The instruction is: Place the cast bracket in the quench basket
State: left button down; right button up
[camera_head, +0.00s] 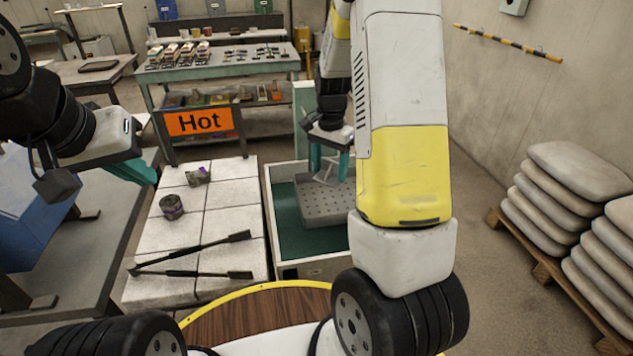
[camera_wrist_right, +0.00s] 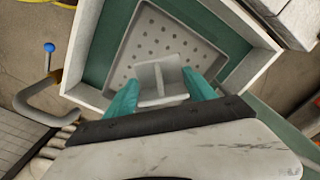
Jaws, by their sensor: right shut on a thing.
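The cast bracket (camera_head: 327,175) is a grey angled piece with a rib, seen clearly in the wrist view (camera_wrist_right: 158,78). My right gripper (camera_head: 330,163) is shut on it, with teal fingers on both sides in the wrist view (camera_wrist_right: 160,93). The bracket is over the grey perforated quench basket (camera_head: 320,208), near its back edge in the head view. The basket also shows in the wrist view (camera_wrist_right: 150,42). I cannot tell whether the bracket touches it. My left gripper (camera_head: 138,172) is at the left, away from the basket; its finger gap is unclear.
The basket sits in a white-walled tank (camera_head: 273,228) with a green inside. A pale tiled block (camera_head: 225,222) left of it bears two long dark tools (camera_head: 200,273) and small metal parts. A "Hot" sign (camera_head: 198,121) hangs on the table behind. Sacks (camera_head: 560,200) are stacked at right.

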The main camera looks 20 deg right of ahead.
aim_at(347, 198)
jog(key=w+d+m, duration=0.1)
jog(key=d+m, duration=0.5)
jog(key=m, duration=0.2)
jog(key=shift+m, duration=0.3)
notch_tip(347, 198, down, 9)
jog(key=shift+d+f, duration=0.1)
jog(key=o, duration=1.5)
jog(key=shift+f, duration=0.15)
